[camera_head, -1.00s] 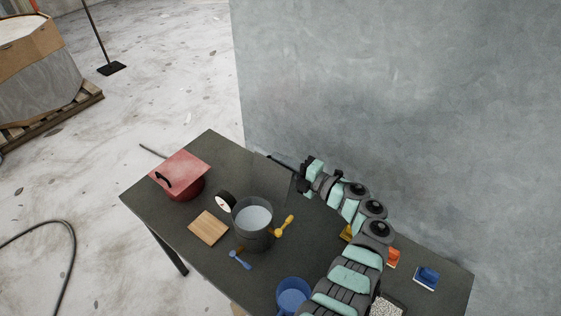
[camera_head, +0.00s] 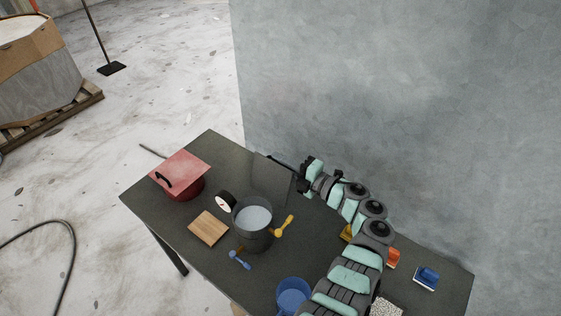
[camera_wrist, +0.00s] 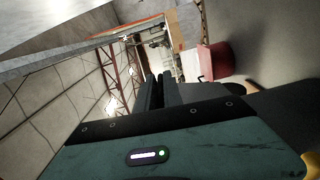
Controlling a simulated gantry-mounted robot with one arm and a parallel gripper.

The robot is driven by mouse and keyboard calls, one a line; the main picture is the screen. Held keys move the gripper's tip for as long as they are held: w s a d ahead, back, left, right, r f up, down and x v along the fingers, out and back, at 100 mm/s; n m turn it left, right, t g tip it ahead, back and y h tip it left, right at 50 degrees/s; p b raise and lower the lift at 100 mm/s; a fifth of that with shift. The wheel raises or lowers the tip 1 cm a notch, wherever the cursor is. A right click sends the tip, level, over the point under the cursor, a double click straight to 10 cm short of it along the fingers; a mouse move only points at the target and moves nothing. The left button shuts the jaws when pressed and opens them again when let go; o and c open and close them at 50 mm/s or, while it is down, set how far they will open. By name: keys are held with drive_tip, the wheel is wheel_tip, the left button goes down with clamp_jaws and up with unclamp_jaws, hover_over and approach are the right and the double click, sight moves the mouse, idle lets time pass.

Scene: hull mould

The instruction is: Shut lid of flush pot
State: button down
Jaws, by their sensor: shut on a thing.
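The grey flush pot (camera_head: 253,222) stands upright on the table, open at the top, with pale grey contents and a yellow handle at its right side. A dark flat panel, which looks like its lid (camera_head: 268,182), stands raised behind the pot, clear of the opening. My gripper (camera_head: 292,167) is at the panel's far upper edge, shut on it. In the wrist view the two dark fingers (camera_wrist: 160,92) are close together; what they grip is hidden there.
A red pot (camera_head: 182,175) with a square lid stands at the table's left; it also shows in the wrist view (camera_wrist: 214,62). A round gauge (camera_head: 225,203), wooden board (camera_head: 208,228), small blue tool (camera_head: 240,260) and blue bucket (camera_head: 293,294) surround the grey pot. A wall (camera_head: 400,90) rises behind.

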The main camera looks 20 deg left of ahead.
drive_tip(key=shift+s+f, duration=0.1)
drive_tip(key=shift+f, duration=0.05)
drive_tip(key=shift+s+a+r+n+b, duration=0.2)
drive_tip(key=shift+s+n+b, duration=0.15)
drive_tip(key=shift+s+n, duration=0.3)
drive_tip(key=shift+s+a+r+n+b, duration=0.2)
drive_tip(key=shift+s+n+b, duration=0.1)
drive_tip(key=shift+s+n, duration=0.3)
drive_tip(key=s+a+f+n+b, duration=0.2)
drive_tip(key=s+f+n+b, duration=0.2)
drive_tip(key=s+n+b, duration=0.3)
drive_tip(key=s+a+f+n+b, duration=0.1)
drive_tip(key=s+f+n+b, duration=0.2)
drive_tip(key=s+n+b, duration=0.4)
drive_tip(key=shift+s+a+f+b, duration=0.4)
drive_tip(key=shift+s+b, duration=0.15)
drive_tip(key=shift+b, duration=3.35)
drive_tip(key=c, duration=1.6)
unclamp_jaws()
drive_tip(key=shift+s+f, duration=0.1)
drive_tip(key=shift+o, duration=0.4)
drive_tip(key=shift+d, duration=0.15)
